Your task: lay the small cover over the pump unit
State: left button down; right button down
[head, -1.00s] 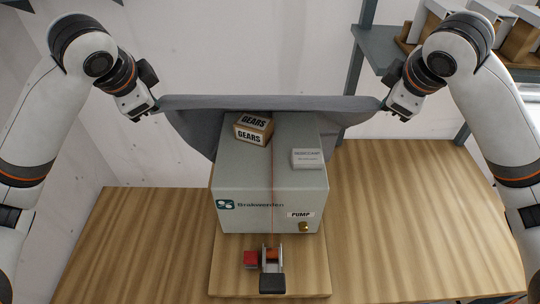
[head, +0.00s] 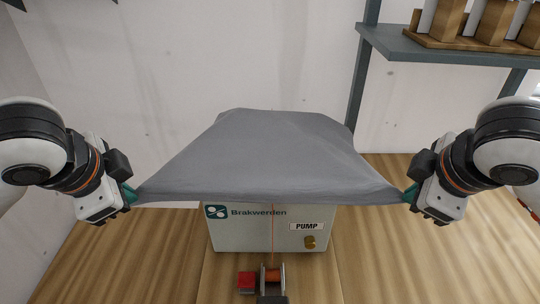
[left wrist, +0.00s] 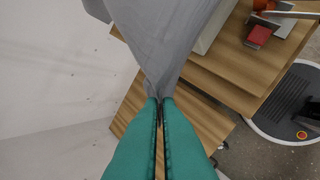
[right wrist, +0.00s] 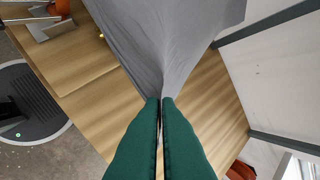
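The grey cloth cover (head: 265,155) is stretched between my two grippers and lies over the top of the pump unit (head: 255,232). The unit's front face shows below the cover's front edge, with its PUMP label and brass fitting. My left gripper (head: 132,194) is shut on the cover's front left corner; the pinched cloth shows in the left wrist view (left wrist: 162,98). My right gripper (head: 408,194) is shut on the front right corner, pinched in the right wrist view (right wrist: 162,95). The unit's top and whatever lies on it are hidden under the cloth.
A ratchet-like device with an orange strap (head: 270,278) sits in front of the unit, with a red block (head: 247,281) beside it. The wooden table (head: 400,265) is clear to both sides. A grey shelf (head: 440,48) holding wooden items stands at the back right.

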pick_arm(q)
jog(key=shift+s+a+f, duration=0.15)
jog(key=shift+s+f, duration=0.1)
jog(key=shift+f, duration=0.05)
pick_arm(e)
jog(key=shift+s+d+f, duration=0.15)
jog(key=shift+s+f, duration=0.1)
jog(key=shift+f, duration=0.05)
pick_arm(q)
jog(key=c, duration=1.3)
grip_release()
pick_arm(e)
jog(key=c, duration=1.3)
grip_release()
pick_arm(q)
jog(key=v, duration=1.1)
jog(key=shift+s+f, duration=0.25)
jog(key=shift+s, duration=0.15)
pick_arm(e)
jog(key=v, duration=1.1)
jog(key=shift+s+f, duration=0.25)
jog(key=shift+s, duration=0.15)
